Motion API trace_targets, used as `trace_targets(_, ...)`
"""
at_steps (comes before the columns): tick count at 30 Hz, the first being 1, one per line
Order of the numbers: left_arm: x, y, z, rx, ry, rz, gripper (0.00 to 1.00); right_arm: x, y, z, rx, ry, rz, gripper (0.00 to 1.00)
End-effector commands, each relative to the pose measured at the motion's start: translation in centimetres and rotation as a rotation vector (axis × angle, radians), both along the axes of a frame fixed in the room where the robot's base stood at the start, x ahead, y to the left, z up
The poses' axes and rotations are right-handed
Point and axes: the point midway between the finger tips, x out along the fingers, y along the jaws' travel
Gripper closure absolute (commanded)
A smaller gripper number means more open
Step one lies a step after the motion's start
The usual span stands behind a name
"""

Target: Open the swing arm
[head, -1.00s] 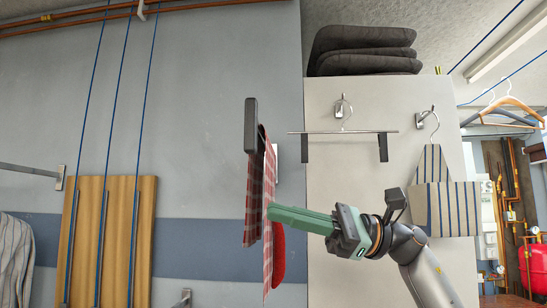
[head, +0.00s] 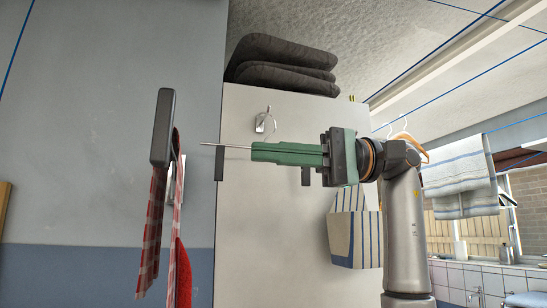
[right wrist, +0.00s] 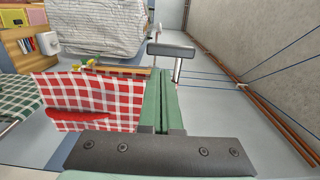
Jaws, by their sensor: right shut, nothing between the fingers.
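A dark grey bar (head: 163,127), apparently the handle end of the swing arm, stands upright left of centre in the head view. The right wrist view also shows the dark bar (right wrist: 171,50), on a thin metal support just beyond the fingertips. My right gripper (head: 252,152) has green fingers closed together, empty, pointing left toward the bar. A gap separates them in the head view. The fingers also show in the right wrist view (right wrist: 160,73). The rest of the swing arm is hard to make out. My left gripper is out of view.
A red checked cloth (head: 154,215) hangs below the bar. A clip hanger on a hook (head: 265,121) is behind my right fingers, partly hidden. A striped bag (head: 352,240) hangs lower right, and dark folded pads (head: 275,75) lie on top of the white panel.

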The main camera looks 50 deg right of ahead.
Motion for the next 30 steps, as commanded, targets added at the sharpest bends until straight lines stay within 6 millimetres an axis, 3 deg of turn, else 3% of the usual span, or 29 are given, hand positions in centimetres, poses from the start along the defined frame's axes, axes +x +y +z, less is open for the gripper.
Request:
trace_targets(6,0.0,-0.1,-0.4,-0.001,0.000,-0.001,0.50,2.6,4.3,-0.1,-0.003,0.002,0.003,1.00)
trace_targets(13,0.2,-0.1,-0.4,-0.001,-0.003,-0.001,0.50,4.5,7.4,0.0,-0.001,0.003,0.002,1.00)
trace_targets(18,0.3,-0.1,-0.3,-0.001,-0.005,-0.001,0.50,5.1,8.4,0.0,0.001,0.001,0.001,1.00)
trace_targets(30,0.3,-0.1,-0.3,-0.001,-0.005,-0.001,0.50,5.2,8.6,0.0,0.001,0.001,0.001,1.00)
